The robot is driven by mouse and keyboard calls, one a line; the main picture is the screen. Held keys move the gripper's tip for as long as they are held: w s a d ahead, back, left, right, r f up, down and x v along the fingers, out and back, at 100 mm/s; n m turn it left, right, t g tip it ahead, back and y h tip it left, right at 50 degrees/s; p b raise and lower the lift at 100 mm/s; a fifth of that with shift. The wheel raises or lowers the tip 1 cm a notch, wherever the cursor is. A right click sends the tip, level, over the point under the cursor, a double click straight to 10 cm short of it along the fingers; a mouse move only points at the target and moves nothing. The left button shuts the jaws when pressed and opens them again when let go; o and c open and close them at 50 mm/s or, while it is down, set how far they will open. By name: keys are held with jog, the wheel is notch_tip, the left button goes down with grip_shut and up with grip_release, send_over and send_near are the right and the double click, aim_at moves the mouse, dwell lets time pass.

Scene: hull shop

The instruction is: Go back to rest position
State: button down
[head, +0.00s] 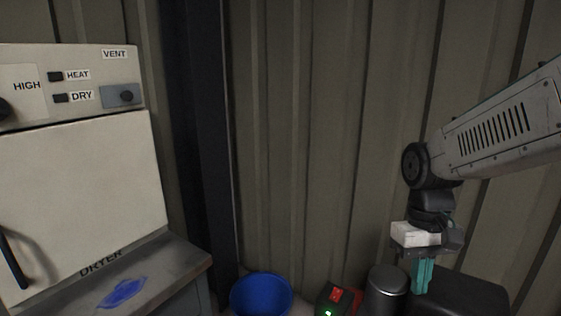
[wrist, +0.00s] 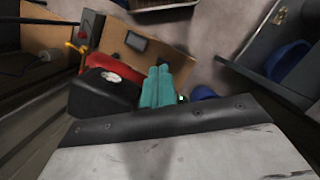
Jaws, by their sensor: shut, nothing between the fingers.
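My gripper (head: 422,276) hangs from my arm at the right of the head view, pointing down. Its teal fingers are shut with nothing between them. In the wrist view the same shut fingers (wrist: 155,87) show at the middle. In the head view the gripper is in front of a black box-like thing (head: 462,296) and just right of a dark grey cylinder (head: 387,289). I cannot tell from these views whether it touches either.
A cream dryer (head: 75,190) stands at the left by a grey bench (head: 185,268) with a blue patch (head: 122,291). A blue bucket (head: 261,294) and a red-and-black device (head: 338,298) are low in the middle. A corrugated wall (head: 310,130) closes the back.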

jog(key=s+d+r+m+t, duration=0.1)
jog(key=s+r+t, duration=0.2)
jog(key=s, duration=1.1)
jog(key=shift+d+r+t, duration=0.25)
jog(key=shift+r+t, duration=0.15)
jog(key=shift+r, duration=1)
